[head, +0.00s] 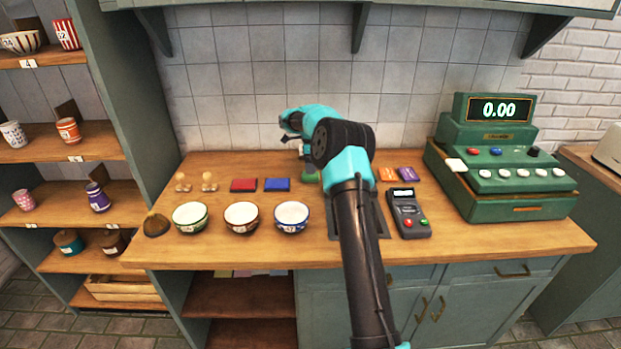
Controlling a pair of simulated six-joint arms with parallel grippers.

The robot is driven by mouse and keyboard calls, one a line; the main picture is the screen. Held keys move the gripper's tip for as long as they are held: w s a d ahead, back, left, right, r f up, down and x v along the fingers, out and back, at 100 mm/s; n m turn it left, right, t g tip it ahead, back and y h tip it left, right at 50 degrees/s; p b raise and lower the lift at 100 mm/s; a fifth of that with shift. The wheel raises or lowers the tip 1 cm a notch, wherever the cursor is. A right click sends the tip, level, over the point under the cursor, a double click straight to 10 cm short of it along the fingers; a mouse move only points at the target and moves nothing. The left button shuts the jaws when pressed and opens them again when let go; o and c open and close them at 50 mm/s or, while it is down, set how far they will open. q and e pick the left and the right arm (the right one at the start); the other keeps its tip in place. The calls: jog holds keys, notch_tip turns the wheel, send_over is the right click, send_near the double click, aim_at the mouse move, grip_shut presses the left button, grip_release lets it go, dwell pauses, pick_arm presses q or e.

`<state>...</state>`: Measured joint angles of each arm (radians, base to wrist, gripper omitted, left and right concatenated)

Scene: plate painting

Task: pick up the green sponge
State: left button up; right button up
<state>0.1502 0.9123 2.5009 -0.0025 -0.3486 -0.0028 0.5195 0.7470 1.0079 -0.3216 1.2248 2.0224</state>
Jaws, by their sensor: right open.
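The green sponge (310,177) lies on the wooden counter behind the bowls, to the right of a blue pad. It is partly hidden by my right arm and gripper. My right gripper (306,158) is open, just above the sponge with its fingers pointing down. The fingertips are small and partly covered, so I cannot tell whether they touch the sponge. My left gripper is not in view.
A red pad (243,185) and a blue pad (277,184) lie left of the sponge. Three bowls, including a blue-rimmed one (291,217), stand in front. A card reader (409,214) and green cash register (505,165) stand at right.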

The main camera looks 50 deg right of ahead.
jog(key=shift+f, duration=0.1)
jog(key=shift+a+f, duration=0.15)
jog(key=shift+f, duration=2.4)
jog(key=c, duration=1)
jog(key=shift+w+r, duration=0.1)
notch_tip(320, 180, up, 10)
jog(key=shift+f, duration=0.1)
